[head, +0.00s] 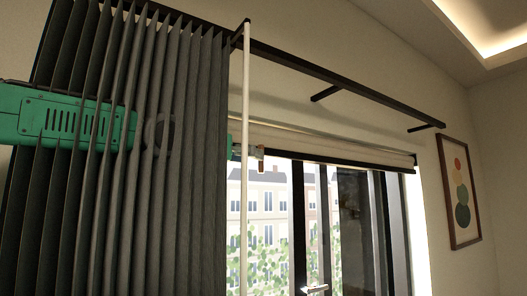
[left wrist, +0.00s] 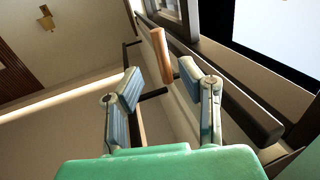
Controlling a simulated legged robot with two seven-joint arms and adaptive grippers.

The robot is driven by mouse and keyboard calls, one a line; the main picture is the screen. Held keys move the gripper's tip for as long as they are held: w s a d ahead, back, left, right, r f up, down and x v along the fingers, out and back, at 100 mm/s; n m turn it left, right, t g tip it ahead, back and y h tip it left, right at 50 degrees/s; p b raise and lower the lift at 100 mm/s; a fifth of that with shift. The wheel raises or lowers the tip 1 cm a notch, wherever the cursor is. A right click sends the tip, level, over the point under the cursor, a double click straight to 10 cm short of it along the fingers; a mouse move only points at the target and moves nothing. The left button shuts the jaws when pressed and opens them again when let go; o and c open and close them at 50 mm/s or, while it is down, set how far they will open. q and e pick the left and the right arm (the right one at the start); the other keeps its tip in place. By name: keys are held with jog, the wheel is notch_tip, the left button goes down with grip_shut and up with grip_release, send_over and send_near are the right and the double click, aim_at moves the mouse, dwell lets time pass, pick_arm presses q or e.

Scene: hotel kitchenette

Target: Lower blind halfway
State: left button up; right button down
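The blind (head: 330,145) is a cream roll high across the window with a dark bottom bar, mostly rolled up. A small brown wooden pull piece (head: 261,165) hangs near its left end. It also shows in the left wrist view (left wrist: 161,56). My left gripper (left wrist: 157,82) is open, its two blue-grey pads spread on either side of the wooden piece's lower end. The piece is nearer the right finger; I cannot tell whether they touch. In the head view, the dark curtain and a white rod hide most of this gripper. My right gripper is not in view.
A dark pleated curtain (head: 190,190) overlaps my green left arm (head: 65,118). A white vertical rod (head: 245,200) hangs beside it from the black curtain rail (head: 345,80). The window door has a handle (head: 315,289). A framed picture (head: 459,190) hangs at right.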

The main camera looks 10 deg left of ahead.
pick_arm(q)
jog(key=shift+p+x, duration=0.8)
jog(key=shift+x, duration=1.65)
jog(key=shift+w, duration=0.15)
grip_shut()
jog(key=shift+a, duration=0.1)
